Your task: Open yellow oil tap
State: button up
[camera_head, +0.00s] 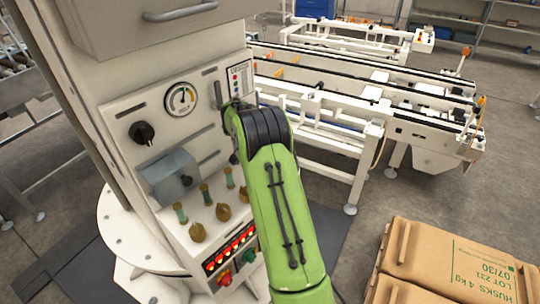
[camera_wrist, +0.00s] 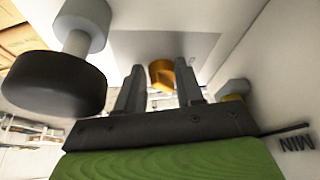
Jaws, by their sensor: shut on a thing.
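In the wrist view an orange-yellow tap (camera_wrist: 161,75) sits between the two dark fingers of my gripper (camera_wrist: 160,84), which is shut on it. Part of the tap is hidden by the gripper. My green arm covers the right side of that panel and hides my gripper, so I cannot tell there which tap is held.
The panel has a gauge (camera_head: 181,98), a grey box (camera_head: 169,177) and lit red buttons (camera_head: 229,249). A carton (camera_head: 455,262) stands lower right.

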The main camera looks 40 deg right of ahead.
jog(key=shift+s+d+f+g, duration=0.1)
jog(key=shift+s+f+g, duration=0.2)
jog(key=shift+s+f, duration=0.4)
jog(key=o, duration=1)
jog(key=shift+s+r, duration=0.15)
jog(key=shift+s, duration=0.05)
jog(key=shift+a, duration=0.2)
jog(key=shift+w, duration=0.15)
jog(key=s+p+v, duration=0.1)
jog(key=p+v, duration=0.1)
jog(key=v, duration=1.4)
jog(key=shift+r, duration=0.25)
jog(key=shift+w+d, duration=0.1)
jog(key=shift+d, duration=0.05)
